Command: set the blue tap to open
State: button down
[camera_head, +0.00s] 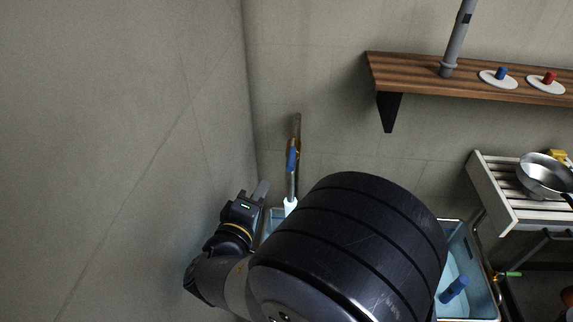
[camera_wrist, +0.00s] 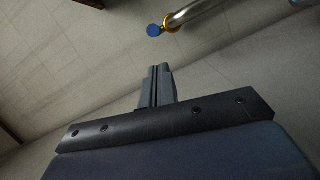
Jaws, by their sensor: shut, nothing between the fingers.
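The blue tap (camera_head: 292,158) has a blue handle on an upright pipe against the back wall, left of centre in the head view. In the wrist view its blue end (camera_wrist: 153,31) shows beside a brass collar (camera_wrist: 171,23) on a metal pipe. My gripper (camera_head: 262,188) is to the left of the tap and a little lower in the head view. Its two fingers (camera_wrist: 160,68) are together and empty in the wrist view, pointing towards the tap with a visible gap between. My arm hides part of what lies below the tap.
A light-blue tank (camera_head: 458,262) lies behind my arm, with a blue cylinder (camera_head: 454,289) at its right. A wooden shelf (camera_head: 425,83) carries blue and red knobs on white discs. A slatted rack (camera_head: 494,190) holds a metal pan (camera_head: 545,176). The left wall is close to my gripper.

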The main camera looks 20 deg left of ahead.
aim_at(291, 159)
jog(key=w+p, duration=0.3)
jog(key=w, duration=0.6)
jog(key=shift+w+a+f, duration=0.15)
jog(key=shift+w+a, duration=0.2)
jog(key=shift+w, duration=0.05)
jog(key=d+b, duration=0.2)
jog(key=b, duration=0.1)
jog(key=shift+w+f+b, duration=0.1)
jog(key=shift+w+b, duration=0.1)
jog(key=shift+b, duration=0.1)
jog(key=shift+a, duration=0.1)
